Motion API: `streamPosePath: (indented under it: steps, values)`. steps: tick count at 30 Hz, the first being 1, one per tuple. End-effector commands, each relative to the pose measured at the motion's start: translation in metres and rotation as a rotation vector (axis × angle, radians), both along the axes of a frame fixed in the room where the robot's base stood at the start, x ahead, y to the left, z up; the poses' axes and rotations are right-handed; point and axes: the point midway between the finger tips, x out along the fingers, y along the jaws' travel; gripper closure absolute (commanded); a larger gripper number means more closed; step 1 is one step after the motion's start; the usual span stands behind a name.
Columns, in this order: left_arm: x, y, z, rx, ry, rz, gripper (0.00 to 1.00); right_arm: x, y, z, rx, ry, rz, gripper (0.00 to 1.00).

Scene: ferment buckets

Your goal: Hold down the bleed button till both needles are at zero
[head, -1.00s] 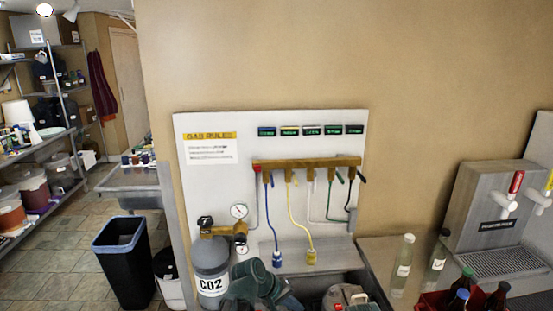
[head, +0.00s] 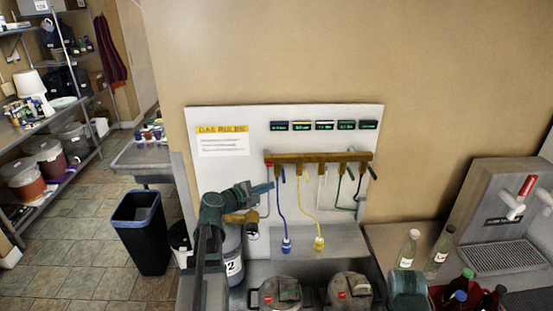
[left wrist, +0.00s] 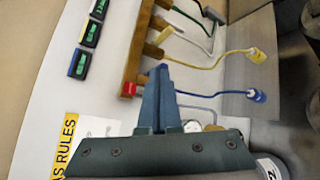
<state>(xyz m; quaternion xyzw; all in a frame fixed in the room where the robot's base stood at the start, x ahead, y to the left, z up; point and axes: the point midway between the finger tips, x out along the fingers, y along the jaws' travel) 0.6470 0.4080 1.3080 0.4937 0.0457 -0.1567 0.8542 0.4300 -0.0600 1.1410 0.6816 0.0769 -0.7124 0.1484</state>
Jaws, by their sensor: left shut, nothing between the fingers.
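A red button (head: 269,163) sits at the left end of the brass manifold (head: 318,156); it also shows in the left wrist view (left wrist: 129,89). My left gripper (head: 268,187) is shut and empty, just below the button in the head view. In the left wrist view its blue fingertips (left wrist: 160,72) are together, to the right of the button, with a visible gap in the picture. The gas cylinder (head: 232,267) stands behind my left arm. The gauge faces and needles are hidden or too unclear to read. Only a teal part of my right arm shows at bottom right.
Blue (head: 287,245) and yellow (head: 319,243) hose connectors hang below the manifold. Two lidded kegs (head: 281,293) stand in the basin below. Bottles (head: 409,248) and a tap unit (head: 492,195) are at right. A black bin (head: 142,232) stands on the floor at left.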

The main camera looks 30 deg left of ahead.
Motion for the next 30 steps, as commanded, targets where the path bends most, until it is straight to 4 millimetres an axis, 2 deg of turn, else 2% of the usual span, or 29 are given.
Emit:
streamPosePath:
  steps: [17,23,30]
  values:
    - [0.003,0.006,0.002,-0.009,-0.004,0.009,1.0,0.0,0.0,0.001,0.0,0.0,0.0,0.5]
    - [0.015,0.014,0.002,-0.009,-0.004,0.009,1.0,0.0,0.0,0.001,0.0,0.0,0.0,0.5]
    - [0.041,0.03,0.002,-0.009,-0.004,0.009,1.0,0.0,0.0,0.001,0.0,0.0,0.0,0.5]
